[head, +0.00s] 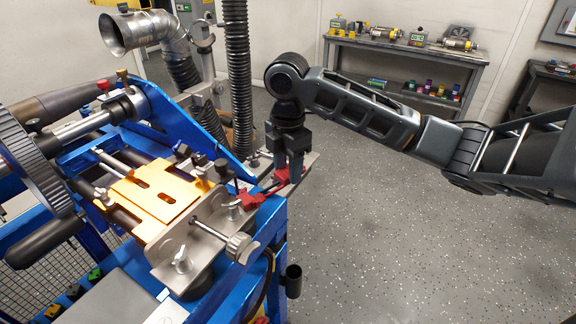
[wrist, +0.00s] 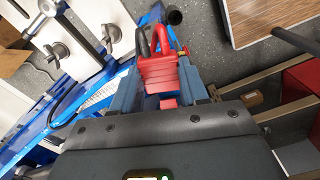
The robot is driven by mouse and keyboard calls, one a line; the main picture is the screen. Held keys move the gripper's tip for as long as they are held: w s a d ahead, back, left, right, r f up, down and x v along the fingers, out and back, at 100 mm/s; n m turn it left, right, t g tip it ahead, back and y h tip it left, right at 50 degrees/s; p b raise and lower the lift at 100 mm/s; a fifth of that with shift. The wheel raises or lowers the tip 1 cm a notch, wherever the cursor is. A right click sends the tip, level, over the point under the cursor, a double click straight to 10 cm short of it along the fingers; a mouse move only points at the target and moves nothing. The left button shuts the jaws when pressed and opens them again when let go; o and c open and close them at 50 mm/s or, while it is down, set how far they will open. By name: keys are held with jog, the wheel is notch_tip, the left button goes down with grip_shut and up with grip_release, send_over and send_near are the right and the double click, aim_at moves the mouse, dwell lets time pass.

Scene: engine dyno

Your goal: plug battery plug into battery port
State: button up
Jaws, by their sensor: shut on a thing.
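A red plug (wrist: 158,74) sits between the two fingers of my gripper (wrist: 160,90) in the wrist view, and the gripper is shut on it.
The blue stand (head: 270,225) carries an orange plate (head: 150,195), a metal bracket with knobs (head: 205,240) and shafts. A black corrugated hose (head: 238,80) hangs behind. A workbench (head: 400,52) stands at the back. The speckled floor (head: 420,250) to the right is clear.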

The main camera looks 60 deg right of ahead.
aim_at(261, 196)
jog(key=shift+a, duration=0.15)
jog(key=shift+w+a+f, duration=0.2)
jog(key=shift+w+a, duration=0.05)
jog(key=shift+a, duration=0.35)
jog(key=shift+w+a+f, duration=0.15)
jog(key=shift+w+a, duration=0.05)
jog(key=shift+a, duration=0.35)
jog(key=shift+a, duration=0.1)
jog(key=shift+w+a, duration=0.1)
jog(key=shift+a, duration=0.1)
jog(key=shift+w+a+f+p, duration=0.1)
jog(key=shift+w+a+p, duration=0.15)
jog(key=shift+a, duration=0.35)
jog(key=shift+w+a+f+p, duration=0.15)
jog(key=shift+a+p, duration=0.1)
jog(key=shift+a, duration=0.35)
jog(key=shift+w+a, duration=0.25)
jog(key=shift+a, duration=0.5)
dwell(0.9)
jog(key=o, duration=1.7)
